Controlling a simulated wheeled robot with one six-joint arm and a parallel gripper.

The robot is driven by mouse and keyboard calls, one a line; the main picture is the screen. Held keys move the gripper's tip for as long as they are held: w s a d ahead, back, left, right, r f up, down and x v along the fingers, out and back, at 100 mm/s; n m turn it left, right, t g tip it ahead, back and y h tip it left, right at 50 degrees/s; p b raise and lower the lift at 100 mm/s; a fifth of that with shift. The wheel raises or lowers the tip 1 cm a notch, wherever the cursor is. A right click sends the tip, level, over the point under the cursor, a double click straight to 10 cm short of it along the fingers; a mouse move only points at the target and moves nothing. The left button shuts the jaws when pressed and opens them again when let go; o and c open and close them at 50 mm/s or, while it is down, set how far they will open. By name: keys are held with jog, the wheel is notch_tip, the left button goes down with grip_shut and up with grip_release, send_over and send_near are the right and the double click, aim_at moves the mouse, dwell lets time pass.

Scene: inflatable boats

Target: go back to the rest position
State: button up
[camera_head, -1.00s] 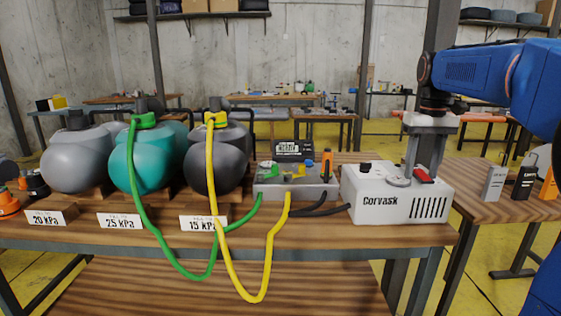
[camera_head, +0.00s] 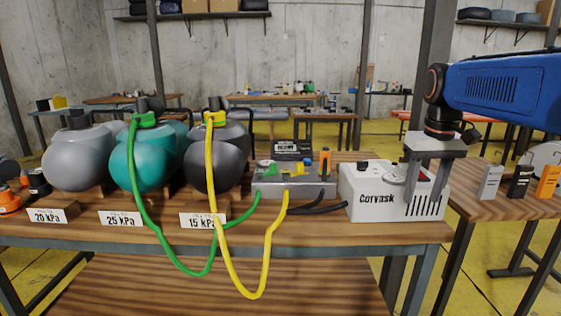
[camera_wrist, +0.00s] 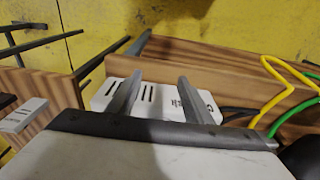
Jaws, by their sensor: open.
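My gripper (camera_head: 423,187) is at the right end of the bench, its two fingers apart and pointing down, with nothing between them. In the head view it overlaps the right part of the white Corvask box (camera_head: 372,208) and partly hides its top. In the wrist view both fingers of my gripper (camera_wrist: 158,80) are spread and empty, with the white box (camera_wrist: 150,98) behind and below them. Whether the fingers touch the box cannot be told for certain.
Grey, teal and dark tanks stand on the bench (camera_head: 300,232) at left. A green hose (camera_head: 160,240) and a yellow hose (camera_head: 268,262) hang over its front edge from a grey valve block (camera_head: 295,187). A side table (camera_head: 480,205) at right holds small boxes.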

jog(key=s+a+f+t, duration=0.1)
jog(key=s+a+f, duration=0.1)
jog(key=s+f, duration=0.7)
jog(key=s+a+f+t, duration=0.2)
jog(key=s+a+f, duration=0.1)
jog(key=s+f, duration=0.6)
jog(key=s, duration=0.4)
jog(key=shift+a+t, duration=0.3)
